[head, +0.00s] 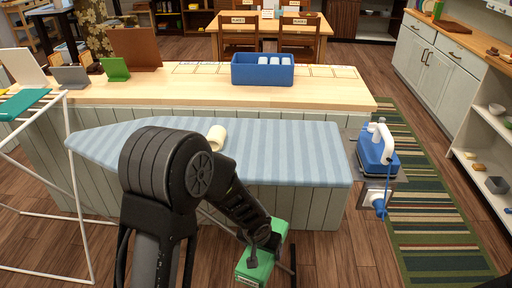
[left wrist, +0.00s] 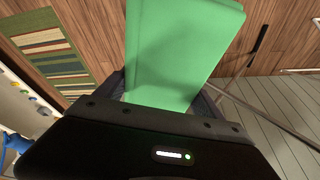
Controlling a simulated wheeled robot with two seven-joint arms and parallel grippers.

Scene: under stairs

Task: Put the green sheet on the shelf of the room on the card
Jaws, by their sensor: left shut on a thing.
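The green sheet, a folded bundle (head: 257,266), is held by my left gripper (head: 266,242) low in front of the ironing board, near its right half. It also shows in the left wrist view (left wrist: 180,50), where it sits between the fingers and fills the middle top. A small pale label shows on its lower edge. Small printed cards (head: 238,20) stand at the table behind the counter; I cannot read them or tell which one is meant. My right gripper is not in view.
A striped ironing board (head: 290,150) carries a cream roll (head: 217,137), with a blue iron (head: 376,150) at its right end. Behind is a wooden counter (head: 190,92) with a blue bin (head: 262,69). A white drying rack (head: 66,160) stands left. Shelves (head: 485,150) line the right, beyond a striped rug (head: 430,220).

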